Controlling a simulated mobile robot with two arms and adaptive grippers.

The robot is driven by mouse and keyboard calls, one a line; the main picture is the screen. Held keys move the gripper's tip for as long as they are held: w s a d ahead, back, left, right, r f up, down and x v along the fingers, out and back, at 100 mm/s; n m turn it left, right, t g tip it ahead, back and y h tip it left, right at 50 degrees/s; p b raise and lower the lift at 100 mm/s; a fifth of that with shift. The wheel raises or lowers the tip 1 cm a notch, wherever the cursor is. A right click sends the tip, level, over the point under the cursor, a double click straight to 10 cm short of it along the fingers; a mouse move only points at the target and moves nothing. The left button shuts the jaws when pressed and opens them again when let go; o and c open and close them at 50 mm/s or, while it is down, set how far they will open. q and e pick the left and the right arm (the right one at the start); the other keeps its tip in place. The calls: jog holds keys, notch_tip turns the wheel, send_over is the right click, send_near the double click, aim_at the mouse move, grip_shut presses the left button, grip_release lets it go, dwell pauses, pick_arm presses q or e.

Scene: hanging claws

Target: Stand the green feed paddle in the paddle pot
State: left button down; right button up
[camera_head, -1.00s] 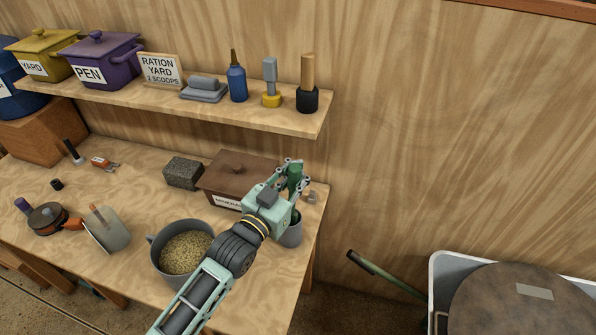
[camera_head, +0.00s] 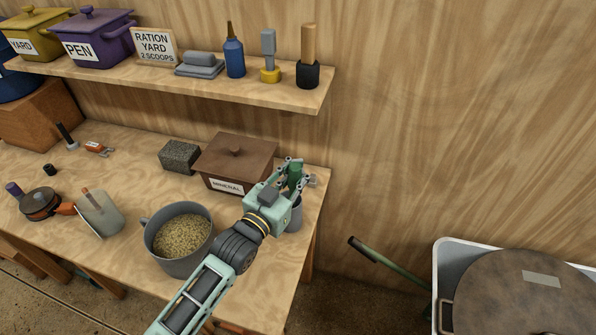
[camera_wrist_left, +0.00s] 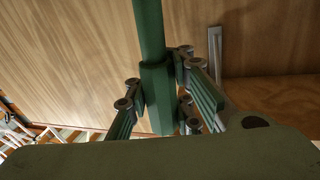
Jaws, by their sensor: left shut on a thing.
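The green feed paddle (camera_head: 294,178) is between the fingers of my left gripper (camera_head: 292,174), which is shut on it at the bench's right end. In the left wrist view the paddle (camera_wrist_left: 151,35) runs up as a narrow green bar from a thicker green block between the fingers (camera_wrist_left: 160,98). A grey pot (camera_head: 297,217), which looks like the paddle pot, stands on the bench just below the gripper and is partly hidden by it. The pot's mouth and the paddle's lower end are hidden, so I cannot tell whether the paddle is inside. My right gripper is not in view.
A brown MINERAL box (camera_head: 236,160) stands close left of the gripper. A grey pan of feed (camera_head: 152,240) and a scoop (camera_head: 100,214) are nearer the front left. A shelf (camera_head: 290,97) runs above. A lidded bin (camera_head: 520,300) stands at lower right.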

aim_at(290, 179)
pick_arm(q)
jog(key=c, duration=1.5)
grip_release()
jog(key=shift+o, duration=0.2)
jog(key=shift+o, duration=1.3)
jog(key=shift+s+a+r+p, duration=0.25)
jog(key=shift+s+a+p, duration=0.15)
jog(key=shift+s+p, duration=0.2)
jog(key=shift+s+a+r+p, duration=0.2)
jog(key=shift+s+a+p, duration=0.2)
jog(key=shift+s+p, duration=0.15)
jog(key=shift+r+p+v, duration=0.2)
jog(key=shift+p+v, duration=0.3)
jog(key=shift+v, duration=0.4)
jog(key=shift+r+p+v, duration=0.2)
jog(key=shift+p+v, duration=0.35)
jog(key=shift+v, duration=0.3)
jog(key=shift+r+p+v, duration=0.2)
jog(key=shift+p+v, duration=0.3)
jog(key=shift+v, duration=0.4)
